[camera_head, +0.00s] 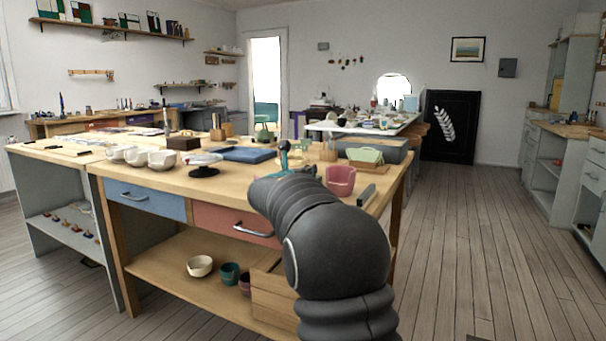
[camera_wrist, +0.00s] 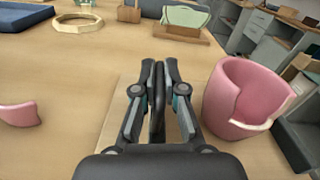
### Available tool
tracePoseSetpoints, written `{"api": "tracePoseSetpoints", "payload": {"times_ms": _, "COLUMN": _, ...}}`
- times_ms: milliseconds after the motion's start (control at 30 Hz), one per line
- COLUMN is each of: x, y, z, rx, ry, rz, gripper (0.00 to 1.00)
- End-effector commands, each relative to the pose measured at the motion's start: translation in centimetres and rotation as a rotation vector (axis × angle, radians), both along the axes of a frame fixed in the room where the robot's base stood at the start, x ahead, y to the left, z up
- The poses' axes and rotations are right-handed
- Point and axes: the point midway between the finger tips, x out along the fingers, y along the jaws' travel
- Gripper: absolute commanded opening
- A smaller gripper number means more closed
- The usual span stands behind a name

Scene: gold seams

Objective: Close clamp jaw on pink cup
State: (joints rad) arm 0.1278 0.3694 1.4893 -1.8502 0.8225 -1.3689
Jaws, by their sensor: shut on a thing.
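The pink cup (camera_head: 341,178) stands upright near the right end of the worktable. A dark grey block (camera_wrist: 298,145) lies right of the cup, possibly a clamp jaw.
A curved pink piece (camera_wrist: 20,114) lies on the tabletop at left. A wooden ring (camera_wrist: 77,23) and a green-topped wooden holder (camera_wrist: 182,20) stand beyond my gripper. White bowls (camera_head: 160,159) and a blue flat item (camera_head: 248,154) are farther left.

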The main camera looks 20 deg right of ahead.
Motion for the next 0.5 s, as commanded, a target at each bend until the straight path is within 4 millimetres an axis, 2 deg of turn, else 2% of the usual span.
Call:
{"api": "tracePoseSetpoints", "payload": {"times_ms": 100, "x": 0.06, "y": 0.04, "z": 0.00, "rx": 0.001, "ry": 0.001, "rz": 0.001, "gripper": 0.00}}
{"api": "tracePoseSetpoints", "payload": {"times_ms": 133, "x": 0.06, "y": 0.04, "z": 0.00, "rx": 0.001, "ry": 0.001, "rz": 0.001, "gripper": 0.17}}
{"api": "tracePoseSetpoints", "payload": {"times_ms": 200, "x": 0.06, "y": 0.05, "z": -0.01, "rx": 0.001, "ry": 0.001, "rz": 0.001, "gripper": 0.35}}
{"api": "tracePoseSetpoints", "payload": {"times_ms": 500, "x": 0.05, "y": 0.11, "z": 0.01, "rx": 0.000, "ry": 0.000, "rz": 0.001, "gripper": 0.35}}
